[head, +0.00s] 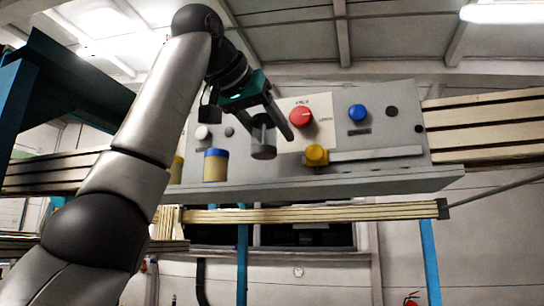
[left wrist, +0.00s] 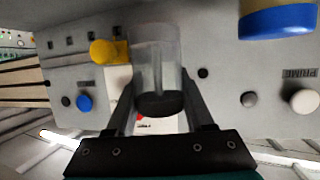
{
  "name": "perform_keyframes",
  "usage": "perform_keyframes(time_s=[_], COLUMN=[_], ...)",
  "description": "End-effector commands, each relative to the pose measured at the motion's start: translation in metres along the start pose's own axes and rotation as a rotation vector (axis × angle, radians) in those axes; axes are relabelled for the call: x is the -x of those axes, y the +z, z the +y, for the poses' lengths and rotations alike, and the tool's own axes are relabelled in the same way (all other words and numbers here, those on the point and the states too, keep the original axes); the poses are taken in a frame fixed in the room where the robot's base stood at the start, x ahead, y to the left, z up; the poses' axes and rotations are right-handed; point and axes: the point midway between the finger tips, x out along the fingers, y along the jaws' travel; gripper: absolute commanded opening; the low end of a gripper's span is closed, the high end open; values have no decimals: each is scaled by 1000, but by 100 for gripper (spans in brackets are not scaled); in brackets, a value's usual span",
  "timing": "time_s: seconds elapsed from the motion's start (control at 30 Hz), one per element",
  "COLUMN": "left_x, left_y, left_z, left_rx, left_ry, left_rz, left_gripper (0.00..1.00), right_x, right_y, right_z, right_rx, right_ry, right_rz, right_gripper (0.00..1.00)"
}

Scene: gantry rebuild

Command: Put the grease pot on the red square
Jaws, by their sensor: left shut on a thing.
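My left gripper (head: 268,128) is shut on a grey, partly see-through cylindrical pot (head: 263,143), which may be the grease pot. It holds the pot in front of the control panel, above the ledge. In the left wrist view the pot (left wrist: 157,58) sits between the two fingers (left wrist: 160,85), with a dark end towards the gripper's palm. I cannot make out a red square in either view. A red patch shows behind the pot in the left wrist view, mostly hidden. My right gripper is not in view.
The grey panel (head: 390,110) carries a red knob (head: 300,116), a blue knob (head: 357,112) and a yellow knob (head: 316,154). A yellow pot with a blue top (head: 215,166) stands left of the held pot. The ledge (head: 400,183) has bare room on the right.

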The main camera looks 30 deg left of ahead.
Motion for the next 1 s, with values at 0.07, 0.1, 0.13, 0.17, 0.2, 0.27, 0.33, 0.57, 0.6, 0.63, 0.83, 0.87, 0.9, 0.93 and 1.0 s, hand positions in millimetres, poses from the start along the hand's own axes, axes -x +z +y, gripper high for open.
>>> perform_keyframes(time_s=[0.07, 0.1, 0.13, 0.17, 0.2, 0.27, 0.33, 0.57, 0.6, 0.63, 0.83, 0.87, 0.9, 0.93, 1.0], left_x=[-2, -3, -3, -4, -4, -4, -5, -13, -14, -15, -21, -21, -21, -21, -21], left_y=[6, 8, 10, 10, 12, 13, 15, 35, 39, 42, 48, 48, 48, 48, 48], left_z=[-1, -1, -1, -1, 0, 0, 0, -1, -1, -1, -1, -1, -1, -1, -1], left_rx=[-1, -1, 0, 0, 0, 1, 0, -1, -1, -1, 1, 1, 1, 1, 1], left_ry=[-2, -2, -2, -1, -1, 0, -1, -3, -3, -3, -2, -1, -1, -1, -1], left_rz=[0, 1, 1, 1, 2, 1, 1, 0, 0, 0, 0, 0, 0, 0, 0], left_gripper=[0, 0, 0, 0, 0, 0, 0, 0, 0, 0, 0, 0, 0, 0, 0], right_x=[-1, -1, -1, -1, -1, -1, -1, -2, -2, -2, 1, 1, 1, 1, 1], right_y=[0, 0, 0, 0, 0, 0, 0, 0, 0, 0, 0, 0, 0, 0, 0], right_z=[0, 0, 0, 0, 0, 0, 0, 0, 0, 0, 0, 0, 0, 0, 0], right_rx=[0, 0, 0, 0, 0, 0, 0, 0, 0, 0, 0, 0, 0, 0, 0], right_ry=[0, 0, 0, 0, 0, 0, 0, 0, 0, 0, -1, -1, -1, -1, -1], right_rz=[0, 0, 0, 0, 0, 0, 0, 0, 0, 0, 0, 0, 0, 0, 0], right_gripper=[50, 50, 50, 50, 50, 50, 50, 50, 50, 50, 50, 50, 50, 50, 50])
